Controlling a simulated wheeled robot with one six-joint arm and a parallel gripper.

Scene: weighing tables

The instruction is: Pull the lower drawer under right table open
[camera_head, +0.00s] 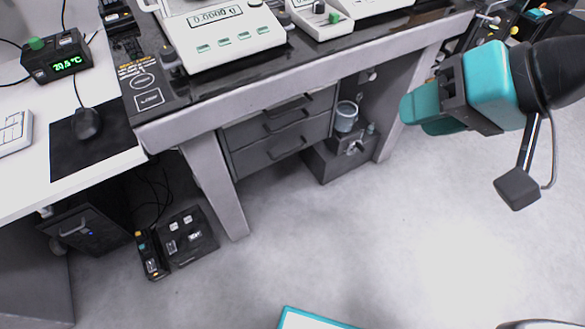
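The right table (225,112) has a dark top and a grey front edge. A grey drawer unit hangs under it, its drawers stacked and looking shut. My gripper (428,113), with teal fingers, is in the upper right. It is well to the right of the drawer handle, apart from it, and points left. Its fingers overlap from this angle, so the gap between them is unclear. No held thing shows.
A table leg (213,183) stands left of the drawers. A grey box with a metal cup (346,116) stands right of them. A black floor box (186,236) lies at left. Balances (222,35) stand on the table. The floor in front is mostly clear; a teal-edged panel shows at the bottom.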

